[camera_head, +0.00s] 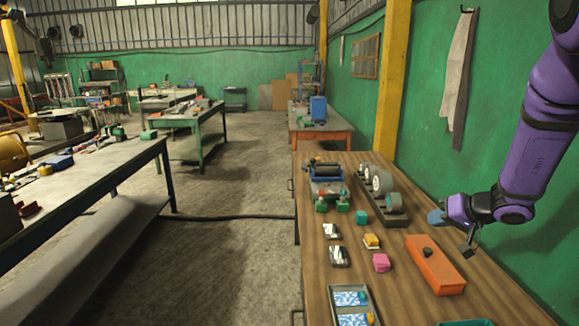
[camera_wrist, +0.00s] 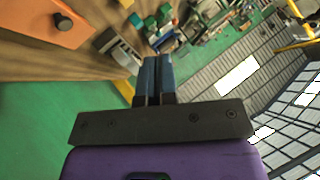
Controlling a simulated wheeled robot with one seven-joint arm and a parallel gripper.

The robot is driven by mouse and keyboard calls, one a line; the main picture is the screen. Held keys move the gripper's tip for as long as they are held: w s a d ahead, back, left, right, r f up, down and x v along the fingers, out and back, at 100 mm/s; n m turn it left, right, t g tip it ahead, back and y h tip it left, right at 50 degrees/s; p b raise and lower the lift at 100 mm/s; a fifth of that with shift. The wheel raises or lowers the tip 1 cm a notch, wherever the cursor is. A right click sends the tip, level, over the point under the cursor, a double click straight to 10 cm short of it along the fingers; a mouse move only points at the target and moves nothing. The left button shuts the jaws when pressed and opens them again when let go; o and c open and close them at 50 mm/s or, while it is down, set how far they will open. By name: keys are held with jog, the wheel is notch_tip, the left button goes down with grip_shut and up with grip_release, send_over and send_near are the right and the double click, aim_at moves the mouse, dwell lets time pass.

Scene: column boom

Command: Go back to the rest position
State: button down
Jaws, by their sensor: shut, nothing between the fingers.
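My purple arm reaches in from the right in the head view.
A dark rack (camera_head: 395,215) with round rollers stands behind. Pink (camera_head: 381,262), yellow (camera_head: 371,240) and teal (camera_head: 361,217) small blocks lie left of the orange block. A tray (camera_head: 336,292) with blue-patterned contents lies at the front. The green wall (camera_head: 500,125) is close on the right.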

jog(key=s+a+r+n+g+y, duration=0.2)
jog(key=s+a+r+g, duration=0.2)
jog(key=s+a+r, duration=0.85)
jog(key=s+d+r+h, duration=0.2)
jog(key=s+r+h, duration=0.1)
jog(key=s, duration=0.6)
jog(key=s+d+r+h, duration=0.2)
jog(key=s+h, duration=0.3)
jog(key=s, duration=0.5)
jog(key=shift+r+m, duration=0.4)
jog(key=shift+s, duration=0.1)
